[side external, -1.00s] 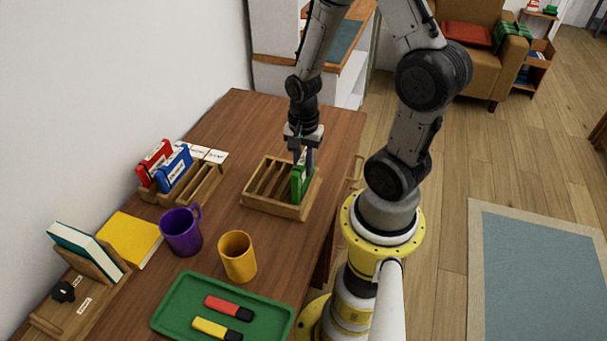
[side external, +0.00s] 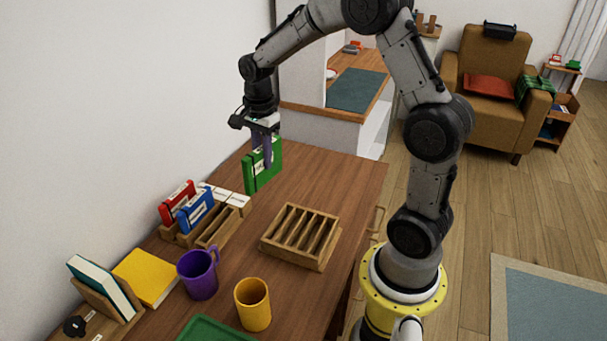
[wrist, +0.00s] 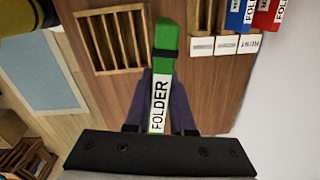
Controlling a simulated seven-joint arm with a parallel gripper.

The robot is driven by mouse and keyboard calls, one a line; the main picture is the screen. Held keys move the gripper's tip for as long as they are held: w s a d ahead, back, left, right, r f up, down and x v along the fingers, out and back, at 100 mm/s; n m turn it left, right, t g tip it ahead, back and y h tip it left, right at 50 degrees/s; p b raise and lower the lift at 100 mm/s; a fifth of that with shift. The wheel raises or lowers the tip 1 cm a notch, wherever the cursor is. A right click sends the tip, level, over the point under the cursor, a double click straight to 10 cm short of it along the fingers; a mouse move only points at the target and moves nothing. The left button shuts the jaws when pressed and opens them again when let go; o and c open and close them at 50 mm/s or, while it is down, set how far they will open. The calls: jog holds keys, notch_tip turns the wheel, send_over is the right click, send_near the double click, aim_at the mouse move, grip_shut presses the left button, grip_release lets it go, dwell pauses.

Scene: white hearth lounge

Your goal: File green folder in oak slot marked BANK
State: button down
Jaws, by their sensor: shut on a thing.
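My gripper (side external: 261,162) is shut on the green folder (side external: 270,174) and holds it upright in the air over the far part of the table. In the wrist view the green folder (wrist: 165,45) lies between the fingers, its spine reading FOLDER. The oak slotted holder (side external: 182,238) stands along the wall, nearer the camera than the folder. A red folder (side external: 175,205) and a blue folder (side external: 196,211) stand in it, and its right-hand slots look empty. White label cards (wrist: 226,45) run along its back; one seems to read RENT, the others are not legible.
An empty wooden slotted rack (side external: 291,258) sits at the table's right. A purple mug (side external: 198,276), a yellow mug (side external: 253,306), a yellow book (side external: 147,277) and a green tray (side external: 212,330) stand nearer the camera. The white wall (side external: 120,110) borders the table's left.

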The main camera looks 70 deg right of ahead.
jog(key=w+a+f+n, duration=0.2)
jog(key=w+a+f, duration=0.1)
jog(key=w+a, duration=0.6)
jog(key=shift+w, duration=0.9)
notch_tip(320, 180, down, 8)
jog(key=shift+f, duration=2.15)
jog(key=c, duration=0.7)
grip_release()
